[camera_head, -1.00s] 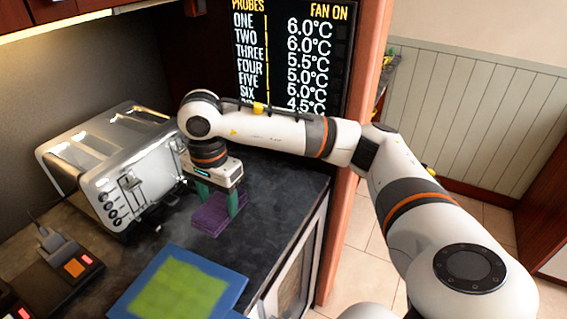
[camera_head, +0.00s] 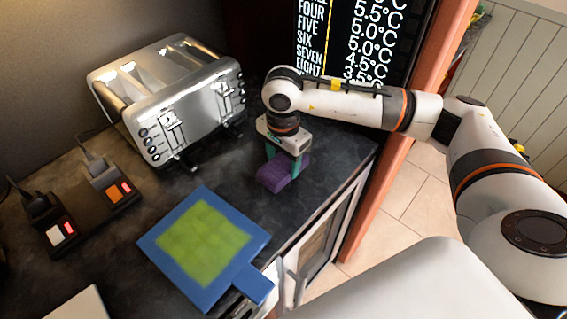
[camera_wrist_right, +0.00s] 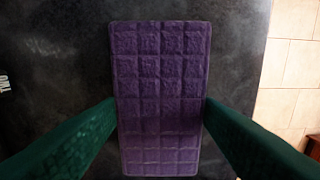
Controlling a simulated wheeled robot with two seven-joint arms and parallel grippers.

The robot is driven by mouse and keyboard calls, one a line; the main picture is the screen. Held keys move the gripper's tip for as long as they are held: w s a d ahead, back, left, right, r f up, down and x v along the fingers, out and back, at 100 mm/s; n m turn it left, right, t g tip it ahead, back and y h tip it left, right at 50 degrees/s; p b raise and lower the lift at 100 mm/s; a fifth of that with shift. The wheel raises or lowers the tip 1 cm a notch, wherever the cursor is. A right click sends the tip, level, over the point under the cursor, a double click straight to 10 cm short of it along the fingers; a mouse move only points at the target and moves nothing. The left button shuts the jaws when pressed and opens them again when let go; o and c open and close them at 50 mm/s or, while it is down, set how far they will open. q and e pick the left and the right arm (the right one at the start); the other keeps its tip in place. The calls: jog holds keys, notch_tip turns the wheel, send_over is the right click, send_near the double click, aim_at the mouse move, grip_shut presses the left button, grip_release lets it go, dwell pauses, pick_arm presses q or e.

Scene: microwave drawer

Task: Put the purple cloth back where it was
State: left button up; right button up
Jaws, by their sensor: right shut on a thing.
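The purple cloth (camera_head: 274,178) is a folded, quilted pad on the dark countertop, right of the toaster. My right gripper (camera_head: 286,168) is above it with its green fingers pointing down, one on either side of the cloth. In the right wrist view the cloth (camera_wrist_right: 160,85) runs between the two green fingers, which press against its long edges. Whether the cloth rests on the counter or is slightly lifted, I cannot tell. My left gripper is not in view.
A silver toaster (camera_head: 172,95) stands at the back left. A blue board with a green pad (camera_head: 262,285) lies in front of the cloth. Two black chargers (camera_head: 108,189) sit at the left. The counter's right edge, beside a glass-fronted appliance (camera_head: 322,240), is close to the cloth.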

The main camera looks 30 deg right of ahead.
notch_tip(320, 180, down, 2)
jog(key=shift+f, duration=0.15)
jog(key=shift+f, duration=0.1)
jog(key=shift+f, duration=0.15)
jog(key=o, duration=1.1)
